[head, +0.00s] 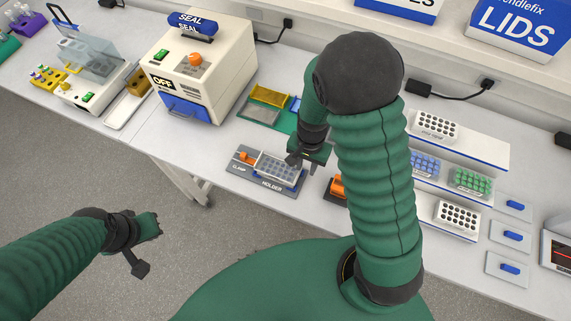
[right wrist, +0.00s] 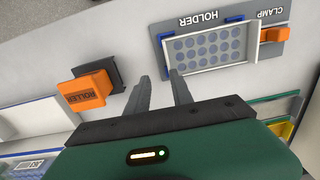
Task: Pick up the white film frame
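A thin white rectangular frame (head: 262,172) lies around a plate with rows of round wells in the grey holder (head: 243,180). In the right wrist view the white frame (right wrist: 168,50) shows along the plate's edges, inside the holder (right wrist: 180,22). My right gripper (head: 296,160) is over the holder's right end. In the right wrist view its two fingers (right wrist: 160,76) are apart with nothing between them, one tip close to the frame's near corner. My left gripper (head: 153,226) hangs over the floor, away from the bench; its finger opening is unclear.
An orange clamp (head: 247,157) sits at the holder's left end. An orange roller (right wrist: 85,88) stands beside the holder. Behind are a green mat with a yellow tray (head: 268,96) and the sealer (head: 203,62). Racks of vials (head: 470,181) stand at right.

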